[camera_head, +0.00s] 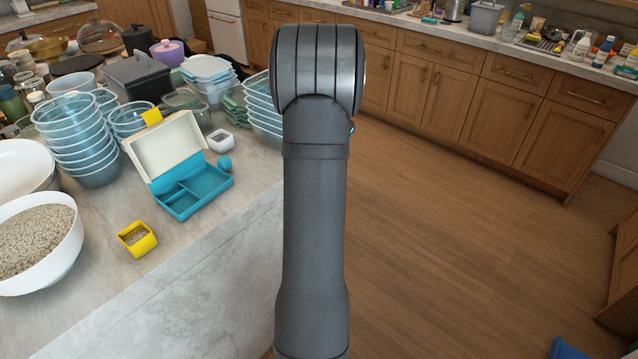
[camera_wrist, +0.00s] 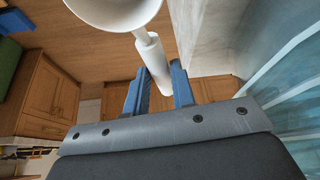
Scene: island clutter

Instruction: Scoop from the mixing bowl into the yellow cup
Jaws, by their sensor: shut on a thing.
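The white mixing bowl (camera_head: 62,262) stands at the left edge of the head view, heaped with beige grains (camera_head: 30,238). The small square yellow cup (camera_head: 137,240) is upright on the counter to its right, with some grains inside. In the wrist view my gripper (camera_wrist: 162,82) has its blue fingers shut on the handle of a white scoop (camera_wrist: 153,52).
Stacked clear bowls (camera_head: 80,145) and blue containers (camera_head: 262,105) crowd the counter behind. The counter (camera_head: 200,265) in front of the cup is bare.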

